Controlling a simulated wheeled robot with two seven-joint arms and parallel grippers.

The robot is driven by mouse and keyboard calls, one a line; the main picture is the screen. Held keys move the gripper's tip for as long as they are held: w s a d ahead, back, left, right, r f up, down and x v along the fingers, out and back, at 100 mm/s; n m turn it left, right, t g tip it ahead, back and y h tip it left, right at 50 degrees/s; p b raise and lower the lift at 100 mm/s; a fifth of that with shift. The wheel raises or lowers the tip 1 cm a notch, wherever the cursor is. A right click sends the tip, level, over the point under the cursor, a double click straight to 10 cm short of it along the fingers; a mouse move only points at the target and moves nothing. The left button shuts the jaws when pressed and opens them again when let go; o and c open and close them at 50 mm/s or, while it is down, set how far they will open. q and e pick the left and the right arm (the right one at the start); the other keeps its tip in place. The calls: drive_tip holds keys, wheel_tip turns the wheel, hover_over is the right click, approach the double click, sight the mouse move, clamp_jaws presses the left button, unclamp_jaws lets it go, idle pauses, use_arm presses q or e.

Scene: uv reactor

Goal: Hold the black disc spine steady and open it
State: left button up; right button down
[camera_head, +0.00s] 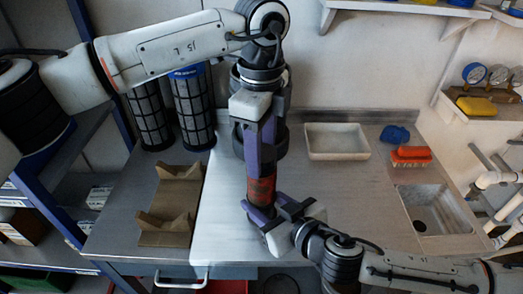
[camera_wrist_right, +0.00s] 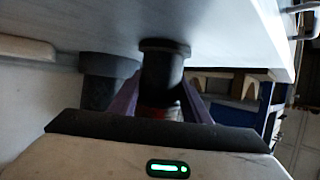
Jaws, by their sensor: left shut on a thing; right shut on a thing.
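The black disc spine shows in the head view as a dark, upright, round body (camera_head: 272,147) with a red-orange section (camera_head: 262,186) below. My left gripper (camera_head: 263,148) comes down from above, its purple fingers shut on the dark upper part. My right gripper (camera_head: 264,208) comes from the lower right, its purple fingers shut around the lower end by the red-orange section. In the right wrist view a black flanged end (camera_wrist_right: 163,68) stands between the purple fingers, with a little red-orange (camera_wrist_right: 160,113) near the palm. The grippers hide much of the spine, and I cannot tell whether its parts have separated.
Two black mesh cylinders (camera_head: 192,110) stand at the back left. A brown V-notched cradle (camera_head: 165,238) lies left of the white mat (camera_head: 215,220). A white tray (camera_head: 336,142), blue item (camera_head: 394,134), red brush (camera_head: 411,157) and sink (camera_head: 437,210) are to the right.

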use_arm(q)
drive_tip(key=shift+w+r, duration=0.1)
drive_tip(key=shift+r, duration=0.1)
use_arm(e)
drive_tip(key=shift+r, duration=0.1)
idle(0.4)
use_arm(q)
drive_tip(key=shift+r, duration=0.95)
drive_tip(key=shift+r, duration=2.05)
use_arm(e)
drive_tip(key=c, duration=0.9)
unclamp_jaws()
